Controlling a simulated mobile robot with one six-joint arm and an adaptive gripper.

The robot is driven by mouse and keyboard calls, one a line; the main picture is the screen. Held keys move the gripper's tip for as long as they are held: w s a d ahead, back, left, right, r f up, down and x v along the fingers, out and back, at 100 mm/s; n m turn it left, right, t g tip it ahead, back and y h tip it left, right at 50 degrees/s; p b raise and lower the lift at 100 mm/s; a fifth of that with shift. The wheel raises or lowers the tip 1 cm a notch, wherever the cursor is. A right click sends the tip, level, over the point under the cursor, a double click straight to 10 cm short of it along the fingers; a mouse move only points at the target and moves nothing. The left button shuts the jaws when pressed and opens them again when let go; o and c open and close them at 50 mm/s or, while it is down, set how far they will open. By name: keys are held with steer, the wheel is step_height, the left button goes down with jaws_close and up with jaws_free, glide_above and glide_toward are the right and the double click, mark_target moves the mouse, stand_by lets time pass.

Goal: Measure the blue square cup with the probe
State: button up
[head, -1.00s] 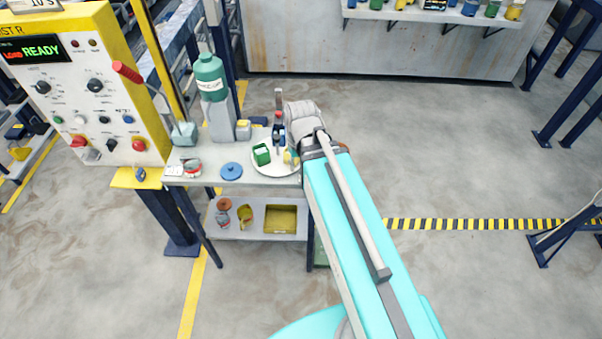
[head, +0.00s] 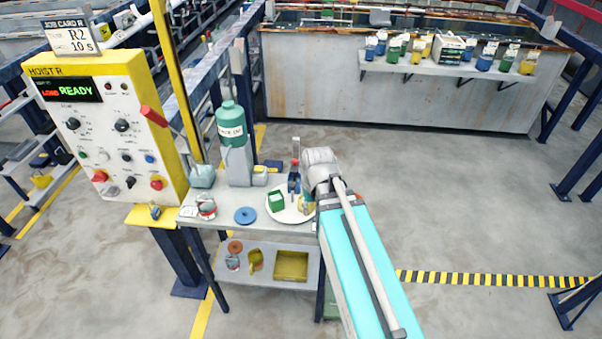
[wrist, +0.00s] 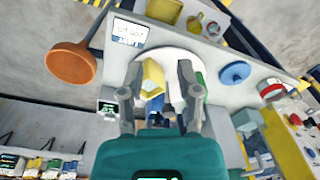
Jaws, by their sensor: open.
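In the wrist view my gripper (wrist: 160,88) is open, its two grey fingers spread over a round white plate (wrist: 196,62). A yellow square cup (wrist: 153,76) shows between the fingers, with a blue cup (wrist: 157,103) just below it in the picture. The blue cup is partly covered, and I cannot tell whether a finger touches it. In the head view the plate (head: 283,215) carries a green square cup (head: 276,201) and a yellow cup (head: 307,206). A dark blue upright piece with a red part (head: 295,162) stands there; I cannot tell whether it is the probe.
The plate stands on a small bench with a blue disc (head: 245,215), a green bottle (head: 231,124) and a lower shelf holding a yellow tray (head: 291,265). A hoist panel (head: 112,130) stands left. The wrist view shows an orange funnel-shaped thing (wrist: 71,65).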

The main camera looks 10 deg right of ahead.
mark_target(295, 160)
steer(key=w+d+r+n+t+y+p, duration=0.1)
steer(key=w+r+n+p, duration=0.2)
steer(key=w, duration=0.7)
steer(key=w+d+r+n+t+y+p, duration=0.1)
steer(key=w+d+r+n+t+p, duration=0.1)
steer(key=w+r, duration=0.4)
steer(key=w+n+p, duration=0.1)
steer(key=w+p, duration=0.1)
steer(key=w, duration=0.3)
steer(key=shift+w+d+r, duration=0.15)
steer(key=shift+d+r, duration=0.05)
steer(key=shift+r, duration=0.1)
steer(key=shift+f, duration=0.2)
steer(key=b+x, duration=1.2)
steer(key=x, duration=0.1)
steer(key=shift+w+a+f, duration=0.1)
steer(key=shift+w+a, duration=0.1)
jaws_close()
